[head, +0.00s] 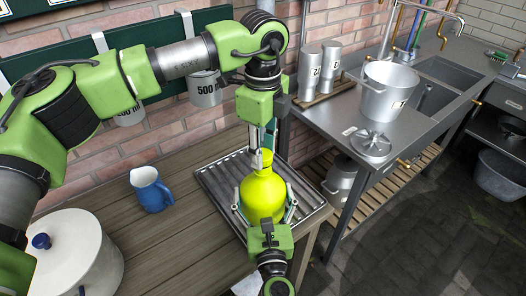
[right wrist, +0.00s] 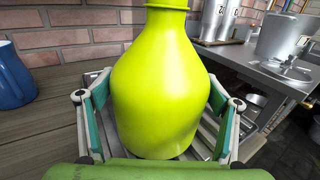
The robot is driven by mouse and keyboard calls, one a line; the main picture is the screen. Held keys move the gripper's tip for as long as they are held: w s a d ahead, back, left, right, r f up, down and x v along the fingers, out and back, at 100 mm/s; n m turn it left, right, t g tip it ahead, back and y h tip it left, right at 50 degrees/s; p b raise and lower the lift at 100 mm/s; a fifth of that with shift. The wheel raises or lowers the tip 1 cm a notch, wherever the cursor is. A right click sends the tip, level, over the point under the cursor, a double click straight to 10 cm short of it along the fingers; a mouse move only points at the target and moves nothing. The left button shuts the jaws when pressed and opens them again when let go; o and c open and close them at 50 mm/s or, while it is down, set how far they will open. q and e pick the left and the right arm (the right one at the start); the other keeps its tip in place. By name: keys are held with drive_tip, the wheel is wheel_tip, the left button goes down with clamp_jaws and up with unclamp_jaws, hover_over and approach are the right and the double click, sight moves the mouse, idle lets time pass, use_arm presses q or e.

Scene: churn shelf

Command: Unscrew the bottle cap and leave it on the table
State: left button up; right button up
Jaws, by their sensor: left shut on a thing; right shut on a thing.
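A yellow-green bottle (head: 262,195) stands upright on a metal slatted tray (head: 213,188) on the wooden table. It fills the middle of the right wrist view (right wrist: 160,95), where its top is cut off. My right gripper (head: 264,213) is shut around the bottle's body from the near side, one finger on each side. My left gripper (head: 261,150) points straight down over the bottle's neck and is shut on the cap there. The cap is mostly hidden between its fingers, so I cannot tell whether it is loose.
A blue jug (head: 151,190) stands on the wooden table (head: 185,240) left of the tray, with bare table around it. A white lidded pot (head: 75,255) is at front left. A steel counter (head: 345,110) with pots is at right. Cups hang on the brick wall.

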use_arm(q)
drive_tip(key=shift+r, duration=2)
use_arm(e)
drive_tip(key=o, duration=2.2)
drive_tip(key=shift+o, duration=0.2)
